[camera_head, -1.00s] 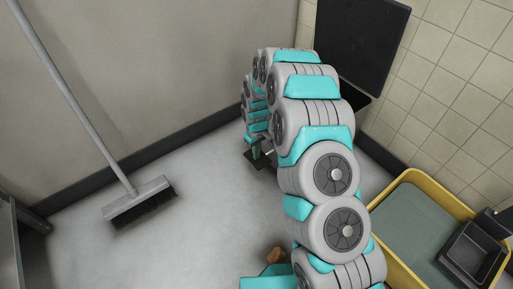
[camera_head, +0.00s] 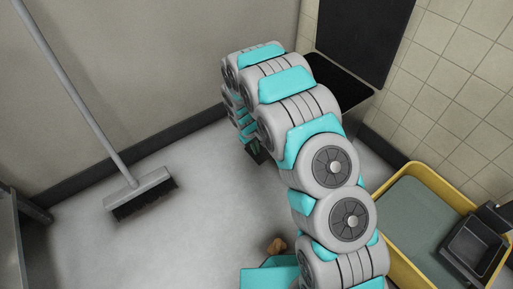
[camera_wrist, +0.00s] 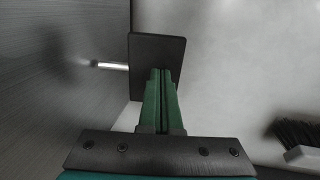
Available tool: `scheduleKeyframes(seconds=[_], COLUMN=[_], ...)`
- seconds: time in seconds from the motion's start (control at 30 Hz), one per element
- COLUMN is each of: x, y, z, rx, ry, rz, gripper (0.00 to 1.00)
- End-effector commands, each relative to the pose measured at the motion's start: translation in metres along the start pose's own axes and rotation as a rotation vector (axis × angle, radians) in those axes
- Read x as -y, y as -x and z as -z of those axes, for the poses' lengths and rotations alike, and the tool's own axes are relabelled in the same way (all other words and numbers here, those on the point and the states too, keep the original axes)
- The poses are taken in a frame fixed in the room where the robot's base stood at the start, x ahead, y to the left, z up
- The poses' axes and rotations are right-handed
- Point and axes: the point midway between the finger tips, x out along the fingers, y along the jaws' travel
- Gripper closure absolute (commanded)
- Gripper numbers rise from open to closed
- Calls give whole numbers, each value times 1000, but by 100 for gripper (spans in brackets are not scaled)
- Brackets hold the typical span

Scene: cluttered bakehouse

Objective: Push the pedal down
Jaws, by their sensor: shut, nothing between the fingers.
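The pedal (camera_wrist: 172,46) is a flat dark plate in the wrist view, joined by a pale metal rod (camera_wrist: 112,66) to a grey metal face at the left. My gripper (camera_wrist: 162,72) has green fingers pressed together and empty. The fingertips overlap the lower middle of the plate in the picture; I cannot tell whether they touch it. In the head view my arm hides most of the gripper and pedal. A grey container with a black top (camera_head: 342,84) stands behind my arm, partly hidden.
A broom (camera_head: 140,195) leans on the left wall, its head on the floor; its bristles (camera_wrist: 295,132) show in the wrist view. A yellow-rimmed tub (camera_head: 426,173) stands at the right. A small brown lump (camera_head: 276,246) lies on the floor. Floor between broom and arm is clear.

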Motion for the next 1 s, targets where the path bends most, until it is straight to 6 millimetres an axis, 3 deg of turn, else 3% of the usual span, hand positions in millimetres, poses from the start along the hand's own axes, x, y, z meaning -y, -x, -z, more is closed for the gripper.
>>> scheduleKeyframes(seconds=[0.4,1.0], x=[6,10], y=[-18,-28], z=[0,-2], rx=[0,1], ry=[2,0], rz=[-140,-148], gripper=[100,100])
